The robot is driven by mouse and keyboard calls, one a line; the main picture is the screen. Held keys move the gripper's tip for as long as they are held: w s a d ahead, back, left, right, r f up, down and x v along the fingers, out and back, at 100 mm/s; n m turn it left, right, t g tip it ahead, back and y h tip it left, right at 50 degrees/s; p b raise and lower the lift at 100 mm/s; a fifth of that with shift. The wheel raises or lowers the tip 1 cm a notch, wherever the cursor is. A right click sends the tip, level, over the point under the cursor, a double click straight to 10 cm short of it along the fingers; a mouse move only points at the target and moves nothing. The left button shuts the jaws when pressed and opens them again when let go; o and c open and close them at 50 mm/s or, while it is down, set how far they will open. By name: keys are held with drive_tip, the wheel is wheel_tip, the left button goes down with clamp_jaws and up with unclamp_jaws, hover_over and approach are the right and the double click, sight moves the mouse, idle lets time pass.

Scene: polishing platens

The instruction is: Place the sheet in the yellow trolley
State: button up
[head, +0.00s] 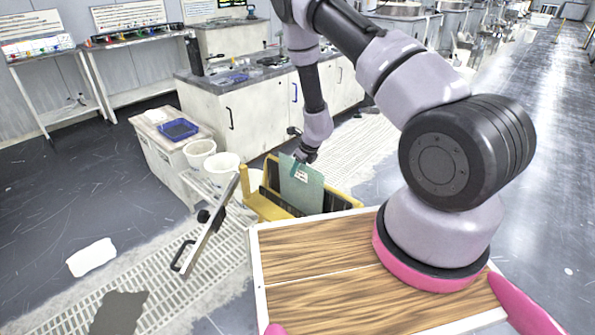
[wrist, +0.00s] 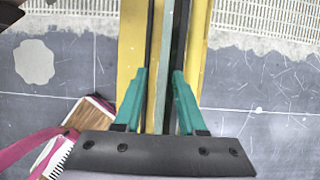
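The sheet (head: 302,190) is a thin grey-green panel with a small label near its top. It stands nearly upright in the yellow trolley (head: 262,207), its lower part down between the trolley's dark walls. In the wrist view the sheet (wrist: 160,60) shows edge-on as a pale strip between the trolley's yellow sides (wrist: 131,40). My gripper (head: 298,167) is at the sheet's top edge. Its teal fingers (wrist: 160,72) stand apart on either side of the sheet, with gaps visible. The sheet's bottom edge is hidden.
My wooden-topped base is close to the trolley's near side. A white cabinet bench (head: 255,105) stands behind. White buckets (head: 222,165) and a low cabinet with a blue tray (head: 178,129) are at left. A metal bar with a handle (head: 207,228) is left of the trolley. Floor at right is clear.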

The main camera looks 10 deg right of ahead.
drive_tip(key=v, duration=1.1)
drive_tip(key=shift+s+d+r, duration=0.1)
drive_tip(key=shift+s+r, duration=0.05)
drive_tip(key=shift+r, duration=0.2)
drive_tip(key=s+a+r+n+y, duration=0.15)
drive_tip(key=r+n, duration=0.25)
drive_tip(key=r, duration=0.6)
drive_tip(key=s+a+r+n+t+y, duration=0.1)
drive_tip(key=s+r+n, duration=0.25)
drive_tip(key=r, duration=0.75)
drive_tip(key=s+a+r+n+y, duration=0.15)
drive_tip(key=r+n, duration=0.35)
drive_tip(key=r, duration=0.5)
drive_tip(key=s+d+r+n+t+h, duration=0.1)
drive_tip(key=s+d+r+n, duration=0.1)
drive_tip(key=s+r+n, duration=0.2)
drive_tip(key=s+d+r+n+h, duration=0.2)
drive_tip(key=s+d+r+n, duration=0.1)
drive_tip(key=s, duration=0.7)
drive_tip(key=s+d+r+n+t+h, duration=0.1)
drive_tip(key=s+d+r+n, duration=0.1)
drive_tip(key=s+r+n, duration=0.3)
drive_tip(key=shift+s+d+r+t+h, duration=0.35)
drive_tip(key=shift+s+r, duration=0.25)
drive_tip(key=shift+s, duration=0.3)
